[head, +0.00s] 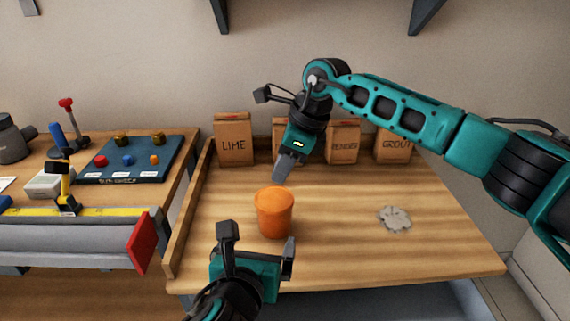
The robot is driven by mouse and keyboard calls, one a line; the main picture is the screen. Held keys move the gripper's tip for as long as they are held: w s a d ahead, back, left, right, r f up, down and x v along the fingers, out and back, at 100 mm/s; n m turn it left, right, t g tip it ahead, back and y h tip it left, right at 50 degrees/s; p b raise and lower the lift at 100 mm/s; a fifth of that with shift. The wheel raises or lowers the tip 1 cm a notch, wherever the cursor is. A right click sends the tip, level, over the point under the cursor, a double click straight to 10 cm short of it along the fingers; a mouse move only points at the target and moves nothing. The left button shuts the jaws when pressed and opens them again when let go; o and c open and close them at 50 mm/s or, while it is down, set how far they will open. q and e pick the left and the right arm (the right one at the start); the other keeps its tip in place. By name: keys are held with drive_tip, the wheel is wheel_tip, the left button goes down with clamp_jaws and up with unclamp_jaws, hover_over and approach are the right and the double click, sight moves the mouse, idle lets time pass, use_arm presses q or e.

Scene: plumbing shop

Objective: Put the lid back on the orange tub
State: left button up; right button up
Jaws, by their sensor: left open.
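The orange tub (275,222) stands upright on the wooden workbench. An orange lid (272,197) of nearly the same colour appears to cover its top; I cannot tell whether it is fully seated. My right gripper (280,175) points down just above and slightly behind the lid. Its fingers are seen edge-on, so their opening is unclear, and no object shows in them. My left gripper (258,247) is open at the near side of the tub, with one finger to the left and one to the right, apparently empty. It hides a little of the area in front of the tub.
Paper bags, including one marked LIME (234,140) and one marked GROUT (394,146), stand along the back of the workbench (340,240). A grey patch (395,218) lies at right. A left bench holds a blue board (130,160) and tools. The right front is clear.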

sight(267, 197)
use_arm(q)
drive_tip(key=shift+f+b, duration=1.15)
drive_tip(key=shift+f, duration=0.15)
use_arm(e)
drive_tip(key=shift+x, duration=2.05)
use_arm(q)
wheel_tip(267, 197, up, 4)
drive_tip(key=p, duration=0.3)
drive_tip(key=shift+f, duration=0.25)
use_arm(e)
drive_tip(key=v, duration=0.6)
